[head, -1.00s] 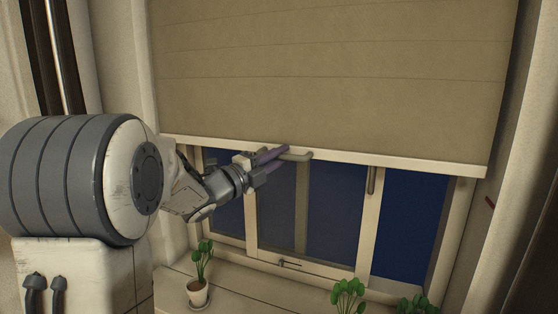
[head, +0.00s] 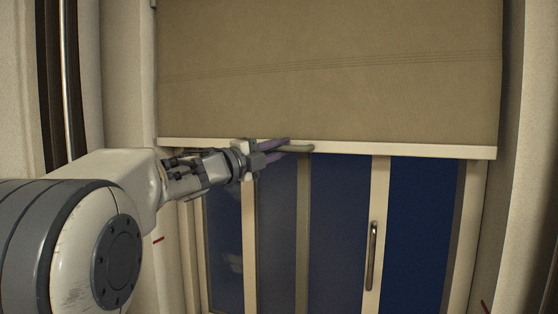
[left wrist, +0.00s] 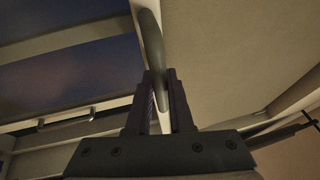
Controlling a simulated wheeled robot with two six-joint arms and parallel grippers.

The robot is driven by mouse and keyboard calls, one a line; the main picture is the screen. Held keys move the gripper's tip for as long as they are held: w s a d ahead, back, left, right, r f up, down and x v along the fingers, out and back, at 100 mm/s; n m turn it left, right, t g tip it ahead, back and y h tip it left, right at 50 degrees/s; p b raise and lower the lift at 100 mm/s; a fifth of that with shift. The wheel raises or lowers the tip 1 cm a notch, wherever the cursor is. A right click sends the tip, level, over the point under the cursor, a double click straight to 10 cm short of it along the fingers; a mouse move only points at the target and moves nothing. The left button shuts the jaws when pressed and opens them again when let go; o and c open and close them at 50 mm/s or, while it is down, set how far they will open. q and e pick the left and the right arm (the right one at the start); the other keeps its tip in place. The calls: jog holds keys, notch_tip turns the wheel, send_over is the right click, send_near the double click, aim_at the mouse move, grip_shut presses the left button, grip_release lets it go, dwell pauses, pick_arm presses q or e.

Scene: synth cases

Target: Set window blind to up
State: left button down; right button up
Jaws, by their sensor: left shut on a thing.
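The tan window blind (head: 330,70) hangs over the upper part of the window in the head view. Its pale bottom bar (head: 400,150) runs across the window, and a grey-green handle (head: 299,149) sits at the bar. My left gripper (head: 282,149) reaches in from the left and is shut on this handle. In the left wrist view the curved handle (left wrist: 150,45) runs down between the two dark fingers (left wrist: 160,90), and the blind's cloth (left wrist: 235,45) fills the upper right. My right gripper is not in view.
Below the bar are dark blue window panes (head: 335,230) with pale frames. A metal window handle (head: 372,255) stands upright on one frame. Wall and a pale curtain or panel (head: 530,160) border the right side.

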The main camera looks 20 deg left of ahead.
pick_arm(q)
jog(key=shift+r, duration=0.9)
jog(key=c, duration=0.8)
grip_release()
jog(key=shift+f, duration=0.1)
jog(key=shift+s, duration=0.1)
